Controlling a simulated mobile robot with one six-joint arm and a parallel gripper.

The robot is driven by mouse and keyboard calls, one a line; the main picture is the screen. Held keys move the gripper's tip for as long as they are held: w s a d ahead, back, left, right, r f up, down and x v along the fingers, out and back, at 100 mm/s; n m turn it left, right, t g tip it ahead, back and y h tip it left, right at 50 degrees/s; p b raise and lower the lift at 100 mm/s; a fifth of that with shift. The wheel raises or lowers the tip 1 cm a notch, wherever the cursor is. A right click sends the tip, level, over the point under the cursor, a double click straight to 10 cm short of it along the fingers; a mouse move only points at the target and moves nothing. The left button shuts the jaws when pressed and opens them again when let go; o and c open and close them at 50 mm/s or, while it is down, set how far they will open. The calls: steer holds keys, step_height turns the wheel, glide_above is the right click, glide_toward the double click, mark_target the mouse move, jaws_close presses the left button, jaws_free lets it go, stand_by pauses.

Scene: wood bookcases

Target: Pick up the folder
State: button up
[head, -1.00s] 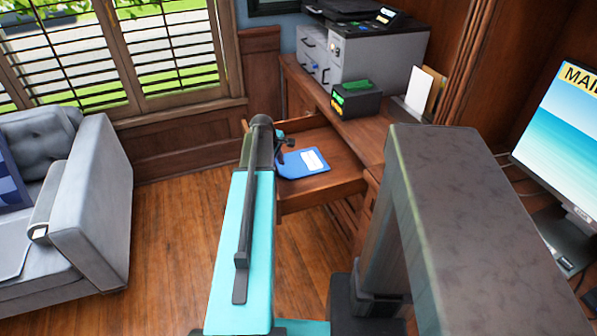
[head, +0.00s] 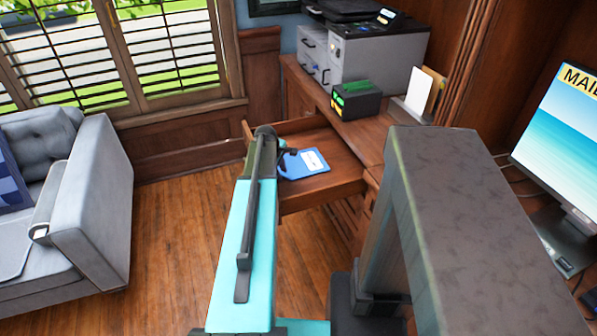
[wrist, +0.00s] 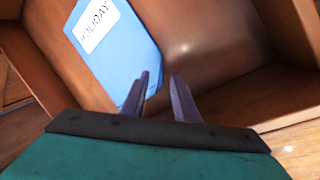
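The folder (head: 302,163) is flat and blue with a white label, and it lies in an open wooden drawer (head: 335,180). In the wrist view the folder (wrist: 118,58) is at the upper left, and its label reads "HOLIDAY". My gripper (wrist: 160,80) is open, with two dark fingers apart and nothing seen between them. The left fingertip overlaps the folder's lower right edge in the picture; I cannot tell whether it touches. In the head view my gripper (head: 288,157) is over the left side of the folder, partly hidden by my arm.
A black and green box (head: 356,100) and a grey printer (head: 370,58) stand on the desk above the drawer. A monitor (head: 560,140) is at the right. A grey sofa (head: 90,200) is at the left, with clear wood floor between.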

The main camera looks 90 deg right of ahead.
steer(key=shift+s+d+f, duration=0.1)
steer(key=shift+d+f, duration=0.1)
steer(key=shift+f, duration=0.3)
jaws_close()
